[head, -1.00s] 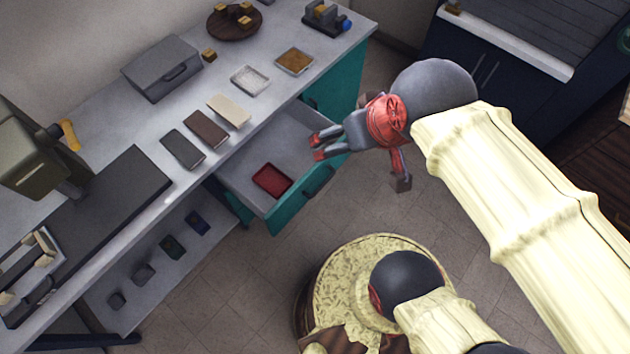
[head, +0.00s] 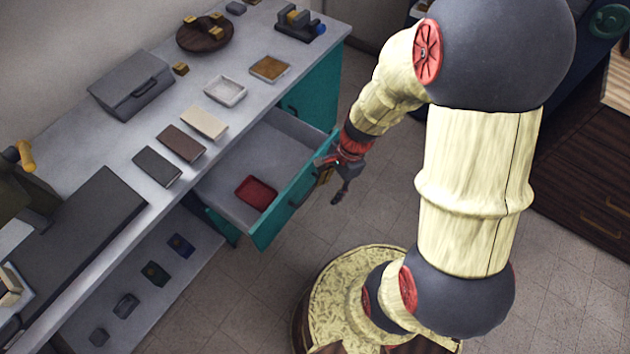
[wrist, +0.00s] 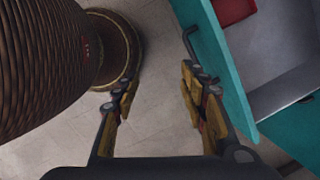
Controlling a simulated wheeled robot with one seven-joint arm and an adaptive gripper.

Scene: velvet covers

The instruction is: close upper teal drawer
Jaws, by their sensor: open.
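The upper teal drawer (head: 262,228) is pulled out below the grey counter, with a red tray (head: 256,193) inside it. Its dark bar handle (head: 303,193) is on the teal front. In the wrist view the drawer front (wrist: 226,75) runs down the right side, with the handle (wrist: 190,45) near the top. My gripper (head: 326,166) is outside the drawer, close to its front near the right part. In the wrist view my gripper (wrist: 160,95) is open and empty, its right finger close to the drawer front. Whether it touches is unclear.
The counter (head: 225,150) holds several flat trays, a grey box (head: 130,85) and a round wooden board (head: 205,35). A lower shelf (head: 140,290) holds small dark items. My base shows at the wrist view's left. Tiled floor (head: 260,285) lies in front of the drawer.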

